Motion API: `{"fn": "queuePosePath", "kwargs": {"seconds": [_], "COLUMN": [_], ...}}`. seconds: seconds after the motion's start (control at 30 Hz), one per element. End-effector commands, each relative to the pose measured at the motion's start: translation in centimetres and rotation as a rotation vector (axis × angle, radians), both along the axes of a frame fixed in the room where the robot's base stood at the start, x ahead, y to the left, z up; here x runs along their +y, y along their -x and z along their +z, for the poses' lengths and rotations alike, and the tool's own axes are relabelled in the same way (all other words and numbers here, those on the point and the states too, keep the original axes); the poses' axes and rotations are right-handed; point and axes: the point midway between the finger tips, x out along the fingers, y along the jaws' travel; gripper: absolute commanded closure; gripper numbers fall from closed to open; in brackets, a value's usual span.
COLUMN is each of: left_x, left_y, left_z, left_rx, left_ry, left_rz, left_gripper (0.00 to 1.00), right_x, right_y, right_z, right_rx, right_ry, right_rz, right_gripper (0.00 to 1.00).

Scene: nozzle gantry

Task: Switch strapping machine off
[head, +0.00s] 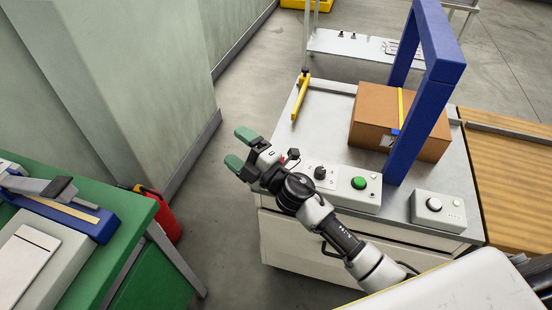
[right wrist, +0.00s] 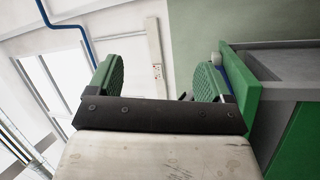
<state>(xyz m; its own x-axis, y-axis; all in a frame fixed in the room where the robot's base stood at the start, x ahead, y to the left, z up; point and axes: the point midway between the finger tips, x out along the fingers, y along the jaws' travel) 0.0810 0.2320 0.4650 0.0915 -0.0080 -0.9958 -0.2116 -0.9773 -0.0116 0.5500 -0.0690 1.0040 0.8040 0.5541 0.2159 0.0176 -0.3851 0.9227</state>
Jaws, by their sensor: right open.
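The strapping machine is a grey metal table (head: 330,118) with a blue arch (head: 414,115) over it. A cardboard box (head: 379,110) with a yellow strap stands at the arch. A white control box at the table's front has a black knob (head: 320,172) and a green button (head: 359,183). My left gripper is out of view.
A green workbench (head: 125,215) with equipment on it stands at the left. A red extinguisher (head: 165,216) is beside it. A yellow lever (head: 300,96) rises at the table's left edge. A wooden-slatted surface (head: 515,180) adjoins at right. Grey floor (head: 235,205) is clear between workbench and machine.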

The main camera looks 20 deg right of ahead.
Motion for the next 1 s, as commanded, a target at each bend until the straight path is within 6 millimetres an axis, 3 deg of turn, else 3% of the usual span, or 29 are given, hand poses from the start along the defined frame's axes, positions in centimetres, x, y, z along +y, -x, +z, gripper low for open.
{"fn": "queuePosePath", "kwargs": {"seconds": [0.1,0.2,0.33,0.47,0.57,0.7,0.83,1.0], "left_x": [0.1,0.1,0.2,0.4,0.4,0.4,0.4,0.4], "left_y": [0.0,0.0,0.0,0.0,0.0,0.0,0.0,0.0], "left_z": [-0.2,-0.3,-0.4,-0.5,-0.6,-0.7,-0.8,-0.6], "left_rx": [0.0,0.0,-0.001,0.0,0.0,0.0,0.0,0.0], "left_ry": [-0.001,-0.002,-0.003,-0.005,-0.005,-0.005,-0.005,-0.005], "left_rz": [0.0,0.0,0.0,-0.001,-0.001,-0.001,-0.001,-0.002], "left_gripper": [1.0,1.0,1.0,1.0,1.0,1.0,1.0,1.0], "right_x": [4.1,6.3,6.7,3.9,-0.1,-5.8,-9.1,-10.5], "right_y": [-0.2,0.2,0.1,-1.1,-2.4,-3.9,-4.6,-4.7], "right_z": [1.6,1.1,-1.1,-3.3,-4.0,-3.2,-2.0,-1.8], "right_rx": [-0.19,-0.295,-0.349,-0.295,-0.177,0.038,0.196,0.268], "right_ry": [0.249,0.484,0.826,1.193,1.463,1.749,1.89,1.94], "right_rz": [0.253,0.461,0.711,0.922,1.04,1.128,1.153,1.161], "right_gripper": [0.19,0.19,0.19,0.19,0.19,0.19,0.19,0.19]}}
